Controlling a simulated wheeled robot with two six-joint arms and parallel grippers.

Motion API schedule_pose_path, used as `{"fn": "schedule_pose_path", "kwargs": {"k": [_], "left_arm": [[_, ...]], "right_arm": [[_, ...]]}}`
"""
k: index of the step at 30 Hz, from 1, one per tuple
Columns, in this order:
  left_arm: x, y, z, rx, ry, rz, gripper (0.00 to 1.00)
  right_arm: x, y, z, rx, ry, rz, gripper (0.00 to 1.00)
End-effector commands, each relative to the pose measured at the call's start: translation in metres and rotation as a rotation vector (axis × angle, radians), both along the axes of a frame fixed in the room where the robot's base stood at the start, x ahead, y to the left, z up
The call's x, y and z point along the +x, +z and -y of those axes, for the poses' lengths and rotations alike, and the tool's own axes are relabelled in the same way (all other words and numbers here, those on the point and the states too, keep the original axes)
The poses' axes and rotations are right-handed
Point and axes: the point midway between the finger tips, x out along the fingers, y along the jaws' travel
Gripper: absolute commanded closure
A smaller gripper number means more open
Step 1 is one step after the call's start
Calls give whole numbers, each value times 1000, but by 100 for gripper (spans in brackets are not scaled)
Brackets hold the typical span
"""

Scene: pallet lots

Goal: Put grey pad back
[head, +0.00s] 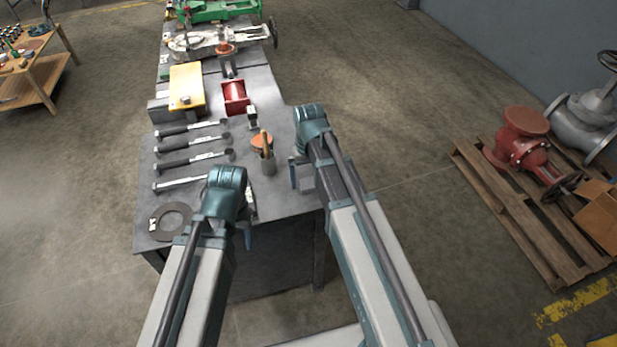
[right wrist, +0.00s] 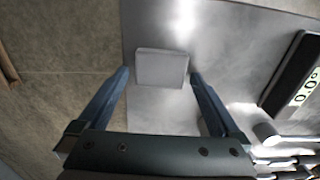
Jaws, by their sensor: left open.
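In the right wrist view the grey pad (right wrist: 162,67) is a pale flat rectangular block on the metal bench top. It lies near the bench edge, between and just beyond the fingertips of my right gripper (right wrist: 160,75). Those fingers are apart, with a narrow gap on each side of the pad. In the head view I cannot make out the pad; my right arm covers that part of the bench. My right gripper (head: 297,174) points down at the bench's right edge there. My left gripper (head: 248,234) is open over the bench's near edge, its fingers partly hidden.
A pallet (head: 515,215) stands right.

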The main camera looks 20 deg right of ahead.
Motion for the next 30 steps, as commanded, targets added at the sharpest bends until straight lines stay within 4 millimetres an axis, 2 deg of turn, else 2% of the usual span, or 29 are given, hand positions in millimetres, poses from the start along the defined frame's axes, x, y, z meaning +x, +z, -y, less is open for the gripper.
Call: {"fn": "schedule_pose_path", "kwargs": {"k": [8, 14, 20, 30], "left_arm": [[0, 2, 0, 0, 0, 0, 40], [0, 14, 0, 0, 0, 0, 40], [0, 39, 0, 0, 0, 0, 40], [0, 92, 0, 0, 1, 0, 40]], "right_arm": [[0, 2, 0, 0, 0, 0, 0], [0, 14, 0, 0, 0, 0, 0], [0, 39, 0, 0, 0, 0, 0], [0, 92, 0, 0, 0, 0, 0]]}}
